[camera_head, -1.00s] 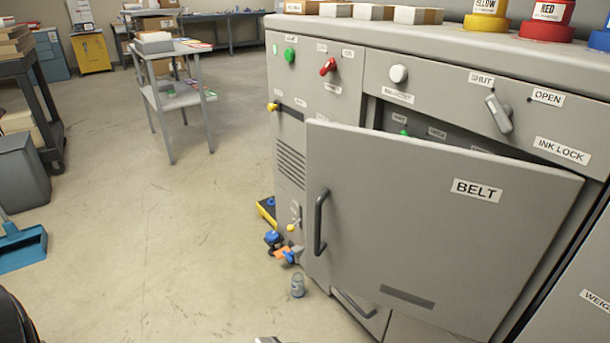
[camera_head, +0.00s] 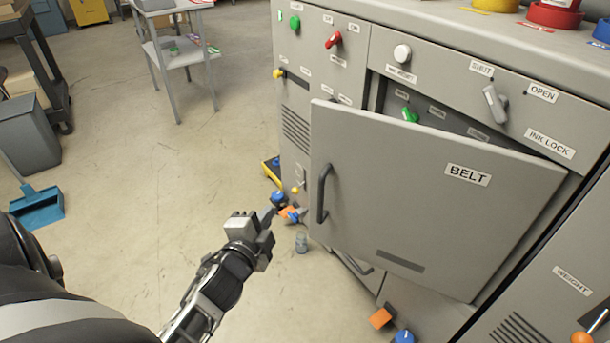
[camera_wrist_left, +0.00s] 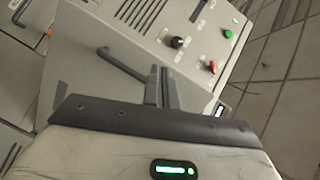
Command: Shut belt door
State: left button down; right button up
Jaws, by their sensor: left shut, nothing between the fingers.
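The grey belt door (camera_head: 430,200), labelled BELT, stands ajar on the machine front. Its left edge is swung out, and a gap shows above it. A dark vertical bar handle (camera_head: 322,192) is on its left side. My left gripper (camera_head: 243,226) is shut and empty, in front and to the left of the handle, apart from the door in the picture. In the left wrist view the shut fingers (camera_wrist_left: 162,86) show beside a dark bar handle (camera_wrist_left: 120,66); contact cannot be told. My right gripper is not in view.
A green knob (camera_head: 409,115) shows inside the opening. Above the door are a white button (camera_head: 402,53) and a grey lever (camera_head: 495,103). Open floor lies left; a blue dustpan (camera_head: 38,207) is there.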

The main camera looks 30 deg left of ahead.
pick_arm(q)
jog(key=m+t, duration=0.1)
jog(key=m, duration=0.2)
jog(key=m+t+h, duration=0.2)
jog(key=m+h, duration=0.1)
send_near(311, 169)
jog(key=w, duration=0.7)
jog(key=shift+a+r, duration=0.15)
jog(key=shift+a, duration=0.05)
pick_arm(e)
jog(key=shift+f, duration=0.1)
